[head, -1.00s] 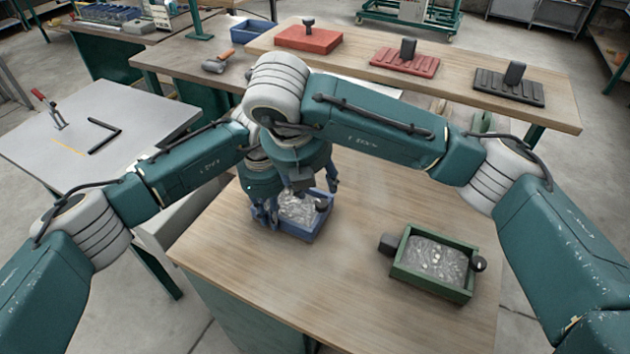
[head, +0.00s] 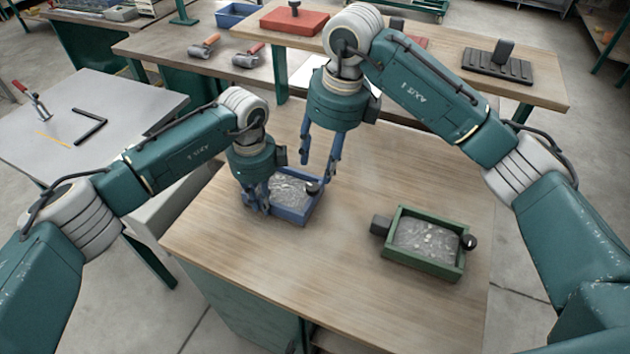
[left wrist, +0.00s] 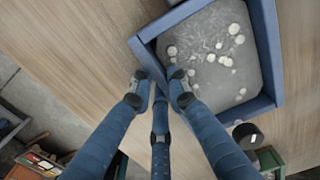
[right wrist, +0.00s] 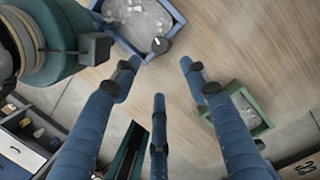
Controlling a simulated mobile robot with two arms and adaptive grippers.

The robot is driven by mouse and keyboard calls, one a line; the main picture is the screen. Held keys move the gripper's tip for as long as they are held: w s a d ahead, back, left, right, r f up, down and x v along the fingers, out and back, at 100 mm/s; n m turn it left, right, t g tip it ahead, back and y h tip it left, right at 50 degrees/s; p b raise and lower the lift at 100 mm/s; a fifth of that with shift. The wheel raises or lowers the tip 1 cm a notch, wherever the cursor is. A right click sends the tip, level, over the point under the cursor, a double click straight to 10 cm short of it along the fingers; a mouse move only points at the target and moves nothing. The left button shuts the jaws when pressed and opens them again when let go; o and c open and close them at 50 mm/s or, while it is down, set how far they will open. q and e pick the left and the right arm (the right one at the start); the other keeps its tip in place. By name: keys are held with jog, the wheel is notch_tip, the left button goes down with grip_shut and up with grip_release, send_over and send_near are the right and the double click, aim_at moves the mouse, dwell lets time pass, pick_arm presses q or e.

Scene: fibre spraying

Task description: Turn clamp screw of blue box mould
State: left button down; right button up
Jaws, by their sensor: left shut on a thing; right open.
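The blue box mould (head: 290,214) stands on the wooden table, filled with grey material with pale lumps. Its black clamp screw knob (head: 312,188) is at its right end; it also shows in the left wrist view (left wrist: 247,135) and the right wrist view (right wrist: 160,46). My left gripper (head: 257,207) is shut on the left side of the blue mould; its fingers partly hide the gripped part. My right gripper (head: 318,170) is open, pointing down near the knob. In the right wrist view the knob appears beyond the spread fingertips, not held.
A green box mould (head: 425,266), also filled, stands to the right on the same table. Behind are a red block (head: 294,22) and a black ribbed plate (head: 497,65) with handles. The table between the two moulds is clear.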

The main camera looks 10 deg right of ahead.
aim_at(312, 186)
jog(key=f+n+y, duration=0.1)
jog(key=f+n, duration=0.2)
jog(key=w+a+f+n+y, duration=0.1)
jog(key=f+n, duration=0.2)
jog(key=w+f+n, duration=0.1)
jog(key=f+n, duration=0.2)
jog(key=f, duration=0.1)
jog(key=shift+w+a+g+y, duration=0.2)
jog(key=shift+g+y, duration=0.1)
jog(key=shift+y, duration=0.1)
jog(key=shift+d, duration=0.1)
jog(key=shift+c, duration=0.5)
jog(key=shift+r, duration=0.1)
jog(key=c, duration=1)
